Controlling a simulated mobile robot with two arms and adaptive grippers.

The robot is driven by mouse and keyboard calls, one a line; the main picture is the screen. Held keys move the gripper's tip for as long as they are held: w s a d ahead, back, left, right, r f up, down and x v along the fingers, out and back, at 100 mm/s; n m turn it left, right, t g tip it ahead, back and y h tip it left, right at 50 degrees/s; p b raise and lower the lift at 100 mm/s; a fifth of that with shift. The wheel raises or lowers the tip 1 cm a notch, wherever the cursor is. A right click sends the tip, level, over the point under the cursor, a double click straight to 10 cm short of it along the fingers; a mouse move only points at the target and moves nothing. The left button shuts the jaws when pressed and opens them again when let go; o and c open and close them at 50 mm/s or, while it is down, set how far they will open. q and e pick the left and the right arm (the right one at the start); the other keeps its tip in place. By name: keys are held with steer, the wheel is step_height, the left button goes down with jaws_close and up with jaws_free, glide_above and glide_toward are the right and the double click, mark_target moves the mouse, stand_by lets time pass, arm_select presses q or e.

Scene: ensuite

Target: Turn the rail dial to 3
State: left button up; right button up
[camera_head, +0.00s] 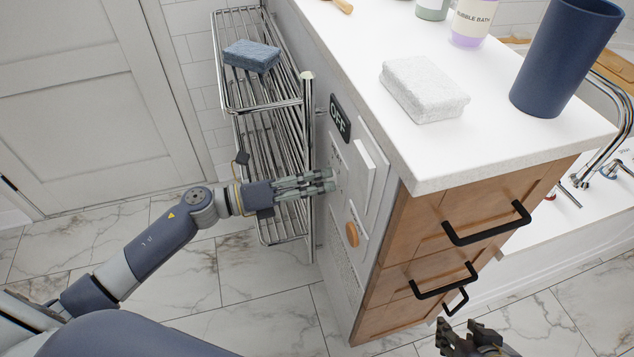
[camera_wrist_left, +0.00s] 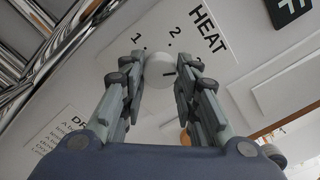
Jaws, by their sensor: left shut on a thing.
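The rail dial (camera_wrist_left: 159,70) is a small white round knob on the side panel of the cabinet, with a short dark mark on its right part in the left wrist view. My left gripper (camera_wrist_left: 160,82) is shut on the dial, one finger on each side. In the head view the left gripper (camera_head: 330,181) reaches the panel and its fingers hide the dial. My right gripper (camera_head: 472,338) is at the bottom edge, away from the panel; its finger opening is unclear.
A chrome towel rack (camera_head: 272,120) with a blue sponge (camera_head: 251,56) stands left of the panel, close to my left gripper. Black drawer handles (camera_head: 487,232) stick out at right.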

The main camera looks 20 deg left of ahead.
arm_select(q)
steer(key=shift+f, duration=0.1)
arm_select(e)
steer(key=shift+w+a+r, duration=0.15)
steer(key=shift+w+r, duration=0.05)
steer(key=shift+w, duration=0.2)
arm_select(q)
steer(key=o, duration=1.1)
steer(key=shift+c, duration=0.2)
steer(key=shift+a, duration=0.1)
steer(key=v, duration=1.2)
